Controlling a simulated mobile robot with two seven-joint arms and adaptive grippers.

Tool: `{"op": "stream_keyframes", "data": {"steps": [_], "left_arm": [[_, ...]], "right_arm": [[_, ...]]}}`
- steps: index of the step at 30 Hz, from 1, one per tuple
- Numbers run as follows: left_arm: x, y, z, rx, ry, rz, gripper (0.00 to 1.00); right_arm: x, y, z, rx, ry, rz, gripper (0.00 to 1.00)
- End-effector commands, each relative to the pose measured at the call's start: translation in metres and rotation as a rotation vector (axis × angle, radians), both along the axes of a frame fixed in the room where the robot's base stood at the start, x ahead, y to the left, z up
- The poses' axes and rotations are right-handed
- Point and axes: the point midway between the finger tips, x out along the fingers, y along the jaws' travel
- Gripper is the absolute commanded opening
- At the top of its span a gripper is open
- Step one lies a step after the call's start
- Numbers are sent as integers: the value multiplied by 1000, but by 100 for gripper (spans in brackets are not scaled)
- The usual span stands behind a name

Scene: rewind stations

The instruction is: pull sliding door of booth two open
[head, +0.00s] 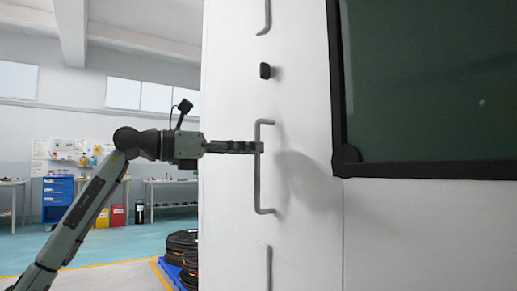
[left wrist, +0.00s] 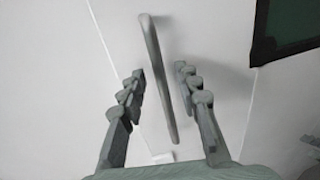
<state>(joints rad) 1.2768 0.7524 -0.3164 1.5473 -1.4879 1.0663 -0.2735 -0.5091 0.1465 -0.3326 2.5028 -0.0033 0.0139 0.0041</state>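A white panel (head: 225,60) with a grey vertical bar handle (head: 257,188) fills the middle of the head view; no booth number is readable. My left gripper (head: 257,147) reaches in from the left, level with the handle's upper part. In the left wrist view the gripper (left wrist: 160,72) is open, with fingers on both sides of the handle (left wrist: 158,72) and a gap to each. The handle stands between the fingers and is not clamped.
Other handles sit above (head: 267,14) and below (head: 269,268), with a small black knob (head: 265,71) between. A dark-framed window (head: 430,85) is at right. A blue drawer cabinet (head: 57,193) and benches stand far back.

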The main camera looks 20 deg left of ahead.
Motion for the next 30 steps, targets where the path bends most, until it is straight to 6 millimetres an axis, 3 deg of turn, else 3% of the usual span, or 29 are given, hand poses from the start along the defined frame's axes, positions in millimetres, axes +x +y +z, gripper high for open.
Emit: {"op": "stream_keyframes", "data": {"steps": [6,15,23,30], "left_arm": [[15,-17,0,0,0,-1,32],[17,-19,0,1,-1,1,32],[17,-19,0,1,-1,1,1],[17,-19,0,1,-1,1,0]], "right_arm": [[0,1,-2,-3,12,1,32],[0,1,-2,-4,13,1,32],[0,1,-2,-4,14,2,32],[0,1,-2,-4,14,2,32]]}}
